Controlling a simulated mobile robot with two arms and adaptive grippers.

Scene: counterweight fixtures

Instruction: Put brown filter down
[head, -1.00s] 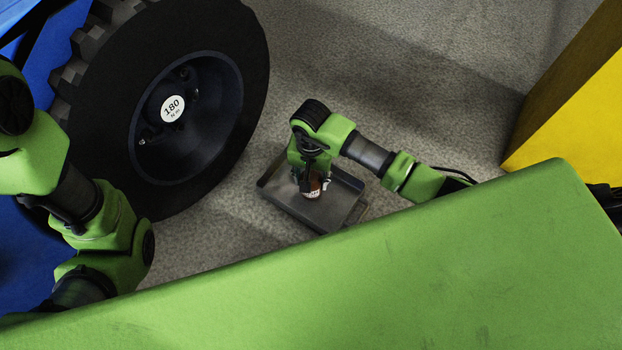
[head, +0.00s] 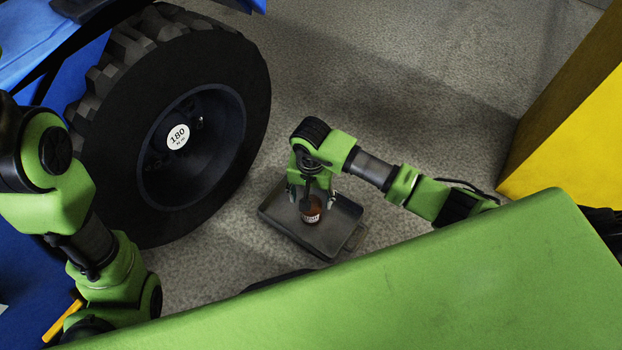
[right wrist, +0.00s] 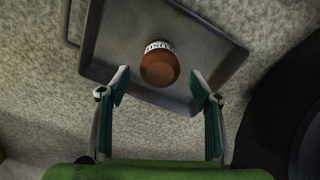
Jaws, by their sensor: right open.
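The brown filter (head: 311,210) is a short brown cylinder with a white lettered band. It stands in the grey metal tray (head: 345,222) on the floor; it also shows in the right wrist view (right wrist: 159,67), with the tray (right wrist: 205,40) around it. My right gripper (head: 313,198) is open above the tray. In the right wrist view its two fingers (right wrist: 160,88) are spread wide with the filter beyond and between them, apart from both. My left arm comes in at the left of the head view, but its gripper fingers are not visible.
A large black wheel (head: 100,160) marked 180 stands left of the tray, on a blue machine (head: 30,45). A yellow block (head: 575,150) stands at the right. Grey floor (head: 400,70) is clear behind the tray.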

